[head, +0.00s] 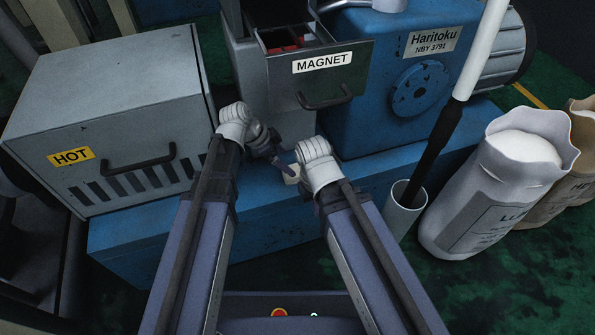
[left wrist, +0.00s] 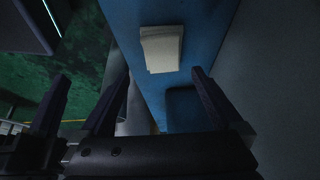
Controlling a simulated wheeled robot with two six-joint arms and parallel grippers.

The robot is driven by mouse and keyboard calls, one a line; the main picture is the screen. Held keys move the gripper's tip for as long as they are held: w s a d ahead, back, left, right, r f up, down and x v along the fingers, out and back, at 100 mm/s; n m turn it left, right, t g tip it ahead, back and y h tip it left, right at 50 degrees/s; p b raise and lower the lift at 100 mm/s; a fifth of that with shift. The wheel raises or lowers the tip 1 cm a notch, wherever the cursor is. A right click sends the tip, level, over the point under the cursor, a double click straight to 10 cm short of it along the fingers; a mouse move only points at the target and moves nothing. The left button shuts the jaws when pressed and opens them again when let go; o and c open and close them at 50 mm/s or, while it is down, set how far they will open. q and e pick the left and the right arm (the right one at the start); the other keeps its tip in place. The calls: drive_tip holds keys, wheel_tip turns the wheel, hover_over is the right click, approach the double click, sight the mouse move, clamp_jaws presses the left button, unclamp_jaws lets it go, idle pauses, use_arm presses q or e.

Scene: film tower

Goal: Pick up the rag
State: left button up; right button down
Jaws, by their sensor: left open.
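The rag, a small folded cream-white cloth, lies on the blue bench top in the left wrist view (left wrist: 161,50). In the head view only a pale patch of the rag (head: 293,170) shows between my two arms. My left gripper (head: 280,160) is open and empty, close to the rag. In the left wrist view the rag lies just beyond the gap between the left fingertips (left wrist: 160,76), apart from them. My right arm ends beside the rag in the head view. Its jaws are too hidden to read.
A grey HOT box (head: 110,110) stands at left on the blue bench (head: 150,250). An open MAGNET drawer (head: 335,75) and a blue Haritoku machine (head: 385,120) stand behind.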

sight(297, 170)
use_arm(q)
drive_tip(key=shift+w+a+b+x, duration=0.1)
drive_tip(key=shift+a+b+x, duration=0.05)
drive_tip(key=shift+b+x, duration=1.3)
drive_tip(key=shift+w+a+b+x, duration=0.1)
drive_tip(key=shift+b+x, duration=1)
drive_tip(key=shift+x, duration=0.7)
drive_tip(key=shift+d+f+b, duration=0.3)
drive_tip(key=shift+f+b, duration=0.05)
drive_tip(key=shift+f, duration=0.05)
drive_tip(key=shift+r, duration=0.1)
drive_tip(key=shift+f, duration=0.25)
drive_tip(key=c, duration=1.3)
drive_tip(key=shift+r, duration=0.15)
